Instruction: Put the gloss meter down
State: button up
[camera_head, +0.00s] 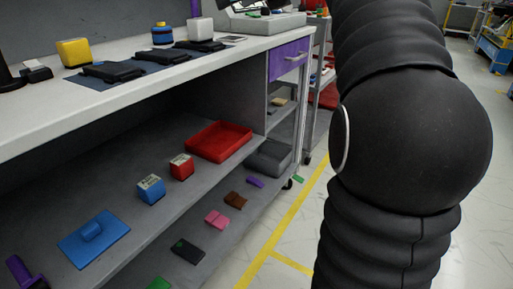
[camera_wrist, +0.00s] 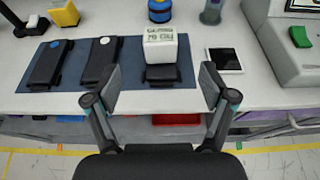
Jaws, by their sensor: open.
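In the wrist view my gripper (camera_wrist: 158,84) is open, with its two fingers wide apart and nothing between the pads. Just beyond them, a white block with dark lettering (camera_wrist: 160,48) shows at the right part of a blue-grey mat (camera_wrist: 135,102). A black device (camera_wrist: 163,74) lies at its near side. I cannot tell whether they are joined or which is the gloss meter. Two more black devices lie to the left, a middle one (camera_wrist: 100,60) and a left one (camera_wrist: 48,63). In the head view my arm shows but my gripper does not.
On the bench (camera_head: 215,64) stand a yellow block (camera_head: 74,52) and a blue container (camera_head: 162,36). The lower shelf holds a red tray (camera_head: 218,141), a blue cube (camera_head: 151,189) and a red cube (camera_head: 181,167).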

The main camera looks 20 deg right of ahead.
jog(key=s+a+f+n+g+h, duration=0.2)
jog(key=s+a+f+n, duration=0.2)
jog(key=s+f+n, duration=0.4)
jog(key=s+a+f+n+g+h, duration=0.2)
jog(key=s+a+f+n, duration=0.2)
jog(key=s+f+n, duration=0.45)
jog(key=s+f+n+g+h, duration=0.1)
jog(key=s+f+n+h, duration=0.1)
jog(key=s+f+n, duration=0.4)
jog(key=s+d+f+n+h, duration=0.1)
jog(key=s+f+n, duration=0.5)
jog(key=f, duration=0.8)
jog(key=s+h, duration=0.1)
jog(key=s, duration=0.2)
jog(key=shift+f+g, duration=0.35)
jog(key=shift+g, duration=0.05)
jog(key=shift+d, duration=0.1)
